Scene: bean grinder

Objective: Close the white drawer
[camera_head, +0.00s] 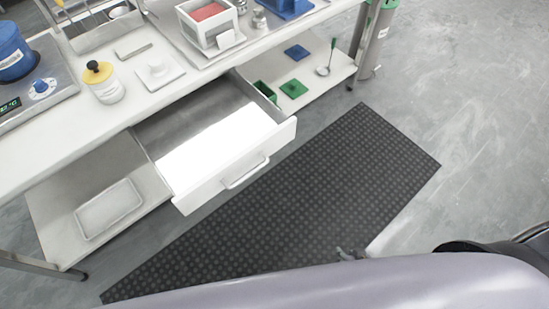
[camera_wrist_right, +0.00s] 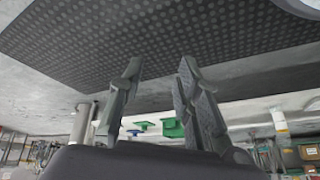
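The white drawer (camera_head: 236,172) is pulled well out from under the white table (camera_head: 165,95) in the head view. Its front panel has a bar handle (camera_head: 246,171) and faces the dark mat. The part of its inside that shows looks empty. My right gripper (camera_head: 350,254) shows small at the bottom of the head view, over the mat's near edge and well apart from the drawer. In the right wrist view its two fingers (camera_wrist_right: 158,85) stand apart with nothing between them. My left gripper is not in view.
A dark studded mat (camera_head: 330,175) covers the floor in front of the drawer. On the table stand a yellow-lidded jar (camera_head: 104,83), a blue pot (camera_head: 12,52) and a white box with red contents (camera_head: 208,22). A lower shelf (camera_head: 75,205) holds a tray.

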